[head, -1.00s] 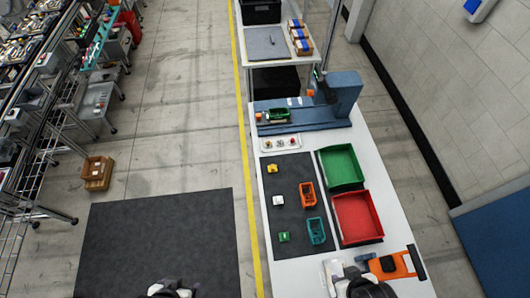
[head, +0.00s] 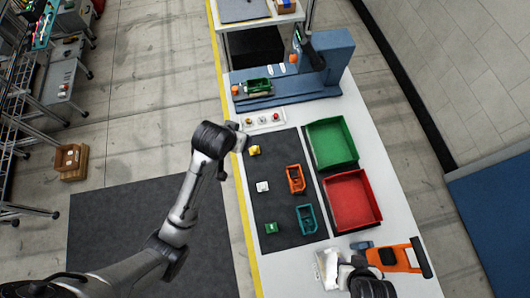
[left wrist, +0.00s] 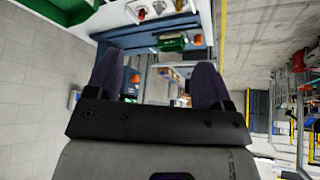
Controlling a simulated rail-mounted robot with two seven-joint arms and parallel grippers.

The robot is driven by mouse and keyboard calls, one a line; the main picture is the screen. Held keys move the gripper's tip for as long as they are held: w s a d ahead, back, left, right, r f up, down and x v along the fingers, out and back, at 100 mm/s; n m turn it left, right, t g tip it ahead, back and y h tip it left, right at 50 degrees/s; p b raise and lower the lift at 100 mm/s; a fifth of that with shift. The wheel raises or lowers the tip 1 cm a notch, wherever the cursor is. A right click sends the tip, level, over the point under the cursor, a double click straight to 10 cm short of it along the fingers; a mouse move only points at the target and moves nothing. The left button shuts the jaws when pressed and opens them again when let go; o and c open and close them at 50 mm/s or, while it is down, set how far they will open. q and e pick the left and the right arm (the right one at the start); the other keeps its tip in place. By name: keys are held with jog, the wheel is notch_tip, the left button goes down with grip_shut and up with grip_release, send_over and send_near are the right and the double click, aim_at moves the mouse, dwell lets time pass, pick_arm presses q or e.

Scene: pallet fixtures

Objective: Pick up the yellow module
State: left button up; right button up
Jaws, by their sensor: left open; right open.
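The yellow module (head: 254,150) is a small block on the dark mat (head: 275,210) on the white table, near the mat's back left corner. My left gripper (head: 241,141) is just left of and behind the yellow module in the head view, apart from it. In the left wrist view its two purple fingers (left wrist: 158,85) are spread, with nothing between them. The yellow module cannot be made out in that view. My right gripper (head: 347,270) is open at the table's front, far from the module, partly hidden by my dark wrist.
A white module (head: 262,187) and a green module (head: 271,228) lie on the mat. Orange (head: 295,179) and teal (head: 306,219) bins stand right of them, then larger green (head: 331,144) and red (head: 352,201) trays. A button panel (head: 263,120) and blue fixture (head: 290,93) stand behind.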

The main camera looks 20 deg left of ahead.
pick_arm(q)
jog(key=w+d+f+n+g+b, duration=0.25)
jog(key=w+f, duration=0.25)
jog(key=w, duration=0.4)
jog(key=n+g, duration=0.4)
send_near(254, 148)
jog(key=f, duration=0.2)
jog(key=f+b, duration=0.1)
jog(key=shift+s+d+f+t+y, duration=0.25)
jog(key=shift+f+y, duration=0.05)
jog(key=shift+f, duration=0.05)
jog(key=shift+d+f, duration=0.1)
jog(key=shift+f, duration=3.25)
pick_arm(e)
jog(key=shift+f, duration=2.6)
pick_arm(q)
jog(key=shift+c, duration=0.2)
pick_arm(e)
jog(key=shift+a, duration=0.1)
pick_arm(q)
jog(key=c, duration=1)
jog(key=shift+o, duration=0.2)
jog(key=shift+r, duration=0.15)
